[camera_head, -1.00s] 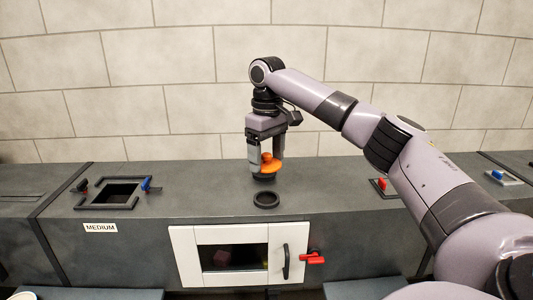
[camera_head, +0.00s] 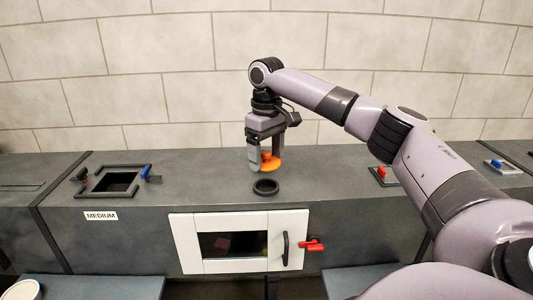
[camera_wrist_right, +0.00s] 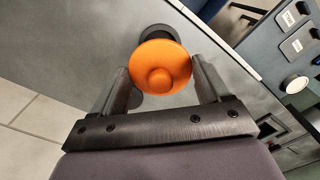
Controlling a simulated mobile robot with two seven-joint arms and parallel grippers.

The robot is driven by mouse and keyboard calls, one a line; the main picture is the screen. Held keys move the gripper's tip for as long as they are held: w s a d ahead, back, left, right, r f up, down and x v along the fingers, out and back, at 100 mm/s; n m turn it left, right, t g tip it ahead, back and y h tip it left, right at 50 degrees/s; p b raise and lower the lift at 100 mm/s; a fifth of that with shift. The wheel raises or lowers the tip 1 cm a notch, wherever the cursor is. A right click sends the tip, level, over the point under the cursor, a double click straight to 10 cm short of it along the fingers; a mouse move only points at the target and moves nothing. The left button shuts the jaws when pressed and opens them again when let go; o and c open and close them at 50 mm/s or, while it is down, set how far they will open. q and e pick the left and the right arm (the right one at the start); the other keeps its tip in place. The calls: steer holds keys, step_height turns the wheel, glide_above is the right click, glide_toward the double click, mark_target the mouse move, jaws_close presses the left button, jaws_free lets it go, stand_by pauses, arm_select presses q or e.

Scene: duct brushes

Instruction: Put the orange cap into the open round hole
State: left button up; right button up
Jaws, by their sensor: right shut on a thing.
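The orange cap (camera_head: 268,164), a round disc with a knob, is held by my right gripper (camera_head: 266,161), which is shut on it. The cap also shows in the right wrist view (camera_wrist_right: 160,67), between the two fingers. The open round hole has a dark raised ring (camera_head: 265,187) on the grey duct top, just in front of the cap in the head view. In the right wrist view the ring (camera_wrist_right: 154,32) is partly hidden behind the cap's upper edge. The cap appears apart from the ring. My left gripper is not in view.
A square framed opening (camera_head: 114,181) with red and blue latches lies to the left, above a MEDIUM label (camera_head: 101,216). A white-framed window door (camera_head: 186,244) with a red latch (camera_head: 312,245) is on the duct front. The duct top around the ring is clear.

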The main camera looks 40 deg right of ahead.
steer(key=shift+f, duration=0.25)
steer(key=shift+f+b, duration=0.3)
steer(key=shift+f, duration=2.4)
steer(key=o, duration=1)
steer(key=shift+r, duration=3.6)
